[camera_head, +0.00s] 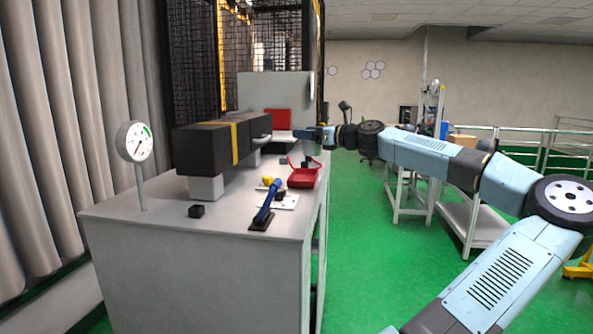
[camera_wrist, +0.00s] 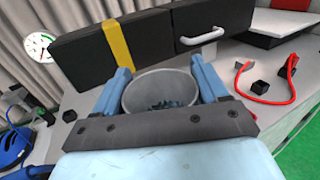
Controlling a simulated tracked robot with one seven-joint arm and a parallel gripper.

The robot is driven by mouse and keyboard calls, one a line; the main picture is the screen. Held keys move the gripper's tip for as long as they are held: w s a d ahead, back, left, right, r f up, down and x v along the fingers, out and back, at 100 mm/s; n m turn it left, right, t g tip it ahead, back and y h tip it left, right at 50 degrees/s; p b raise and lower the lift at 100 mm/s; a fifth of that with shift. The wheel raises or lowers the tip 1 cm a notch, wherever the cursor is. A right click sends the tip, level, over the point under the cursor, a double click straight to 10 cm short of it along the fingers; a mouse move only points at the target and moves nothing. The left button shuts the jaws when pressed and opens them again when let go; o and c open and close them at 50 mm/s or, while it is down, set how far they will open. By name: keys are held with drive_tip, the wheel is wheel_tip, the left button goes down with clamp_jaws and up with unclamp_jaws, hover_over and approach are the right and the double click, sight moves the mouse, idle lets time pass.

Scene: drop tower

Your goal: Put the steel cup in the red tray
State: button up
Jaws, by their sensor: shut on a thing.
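The steel cup (camera_wrist: 160,92) is a grey round cup between the two blue fingers of my gripper (camera_wrist: 160,68) in the wrist view. Dark bluish bits show inside it. My gripper (camera_head: 318,133) is shut on the cup and holds it above the far right part of the bench in the head view. The cup is small and hard to make out there. The red tray (camera_head: 303,178) lies on the bench near its right edge, below and in front of my gripper in the head view. I cannot make out the tray in the wrist view.
A long black block with a yellow band (camera_head: 232,140) stands left of my gripper. A dial gauge (camera_head: 135,141), a black cube (camera_head: 196,211) and a blue-handled tool (camera_head: 268,204) are on the bench. A red cord (camera_wrist: 268,101) lies right of the cup.

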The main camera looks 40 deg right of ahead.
drive_tip(key=w+d+f, duration=0.2)
drive_tip(key=w+f, duration=0.1)
drive_tip(key=w+d+f, duration=0.2)
drive_tip(key=w+f, duration=0.2)
drive_tip(key=w+d+f, duration=0.1)
drive_tip(key=w+f, duration=0.3)
drive_tip(key=shift+d, duration=0.4)
drive_tip(key=shift+f, duration=0.65)
drive_tip(key=shift+f, duration=0.15)
